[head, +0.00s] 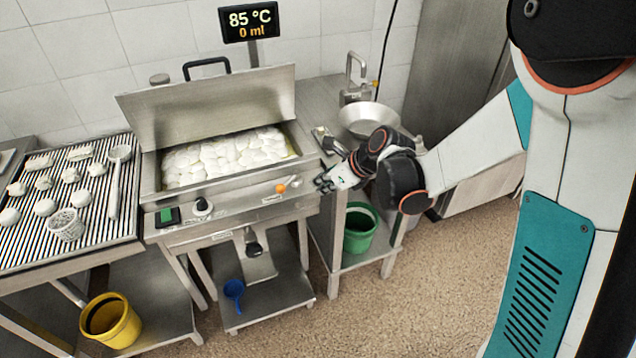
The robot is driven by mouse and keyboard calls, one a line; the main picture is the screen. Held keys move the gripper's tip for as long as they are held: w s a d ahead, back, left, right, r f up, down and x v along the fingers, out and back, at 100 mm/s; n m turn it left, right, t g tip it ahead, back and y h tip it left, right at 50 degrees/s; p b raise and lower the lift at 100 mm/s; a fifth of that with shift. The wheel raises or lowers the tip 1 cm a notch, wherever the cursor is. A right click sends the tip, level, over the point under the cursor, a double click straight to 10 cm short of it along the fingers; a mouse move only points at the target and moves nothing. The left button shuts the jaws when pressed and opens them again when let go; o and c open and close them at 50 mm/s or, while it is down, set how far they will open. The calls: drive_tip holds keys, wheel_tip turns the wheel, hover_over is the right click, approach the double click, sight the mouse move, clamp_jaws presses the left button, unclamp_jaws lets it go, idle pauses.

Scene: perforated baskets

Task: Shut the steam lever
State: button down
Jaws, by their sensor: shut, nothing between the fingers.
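The steam lever appears to be the small lever with an orange knob (281,188) on the front panel of the steel vat (240,203), near its right end. I cannot tell its exact angle at this size. My gripper (321,184) is just right of the vat's front corner, a short way right of the orange knob and apart from it. Its fingers are shut and empty, pointing left. The vat's lid (210,105) is raised, and white lumps (225,155) fill the vat. A display (249,22) above reads 85 °C and 0 ml.
A black knob (202,205) and green switch (167,215) share the panel. A ribbed draining table (15,245) with white pieces and a ladle (117,170) is left. A sink bowl (368,118) and green bucket (360,232) are right. The front floor (370,315) is clear.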

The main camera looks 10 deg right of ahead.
sight(281, 185)
drive_tip(key=w+a+f+b, duration=0.1)
drive_tip(key=w+a+f, duration=0.1)
drive_tip(key=a+f, duration=0.1)
drive_tip(key=w+a+f+b, duration=0.2)
drive_tip(key=w+a+f, duration=0.1)
drive_tip(key=shift+w+a+f, duration=0.15)
drive_tip(key=shift+w+a, duration=0.2)
drive_tip(key=shift+a, duration=0.05)
drive_tip(key=shift+a+b, duration=0.3)
drive_tip(key=shift+a, duration=0.1)
idle(0.4)
drive_tip(key=shift+w+a, duration=0.45)
drive_tip(key=shift+a, duration=0.4)
drive_tip(key=shift+w+a, duration=0.4)
drive_tip(key=shift+a, duration=0.45)
drive_tip(key=shift+s+d, duration=0.1)
